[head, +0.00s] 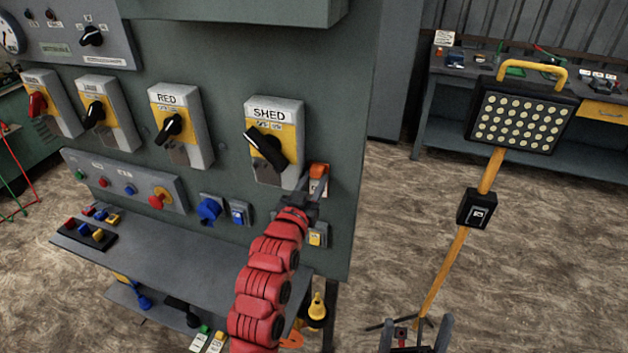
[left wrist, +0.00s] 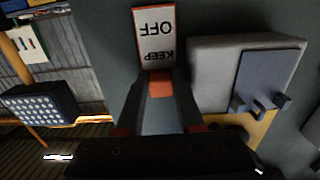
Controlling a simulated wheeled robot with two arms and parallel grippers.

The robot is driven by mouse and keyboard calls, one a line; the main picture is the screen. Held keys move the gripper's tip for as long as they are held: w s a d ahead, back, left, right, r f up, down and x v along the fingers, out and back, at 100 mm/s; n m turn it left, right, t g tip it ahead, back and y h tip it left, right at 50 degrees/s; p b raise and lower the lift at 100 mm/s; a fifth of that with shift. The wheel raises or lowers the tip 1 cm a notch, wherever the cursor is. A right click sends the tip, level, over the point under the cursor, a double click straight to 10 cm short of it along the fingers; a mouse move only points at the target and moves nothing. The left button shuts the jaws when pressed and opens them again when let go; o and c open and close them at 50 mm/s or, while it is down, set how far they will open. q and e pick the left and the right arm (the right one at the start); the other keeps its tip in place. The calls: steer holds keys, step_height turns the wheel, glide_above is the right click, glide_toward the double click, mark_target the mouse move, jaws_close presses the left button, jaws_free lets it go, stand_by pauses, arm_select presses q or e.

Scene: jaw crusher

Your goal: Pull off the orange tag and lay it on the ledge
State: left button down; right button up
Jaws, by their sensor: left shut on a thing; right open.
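The orange tag (head: 318,171) is at the right side of the SHED switch box (head: 273,140), near the panel's right edge. In the left wrist view the tag (left wrist: 155,38) has a white face reading KEEP OFF, upside down. My left gripper (head: 308,197) is shut on the tag; its fingertips (left wrist: 158,85) close around the orange end. I cannot tell whether the tag is still attached. The ledge (head: 190,262) is a grey shelf below, left of my left gripper. My right gripper (head: 415,333) is open at the bottom edge, away from the panel.
A black block with coloured pieces (head: 84,236) occupies the ledge's left end; its middle is bare. Below hang padlocks, including a yellow one (head: 317,311). A work lamp (head: 520,115) on a yellow pole stands right.

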arm_select(q)
steer(key=shift+s, duration=0.1)
steer(key=v, duration=0.4)
steer(key=shift+s+a+b, duration=0.15)
steer(key=shift+s+b, duration=0.2)
steer(key=shift+s, duration=0.05)
steer(key=shift+f, duration=0.1)
stand_by(0.3)
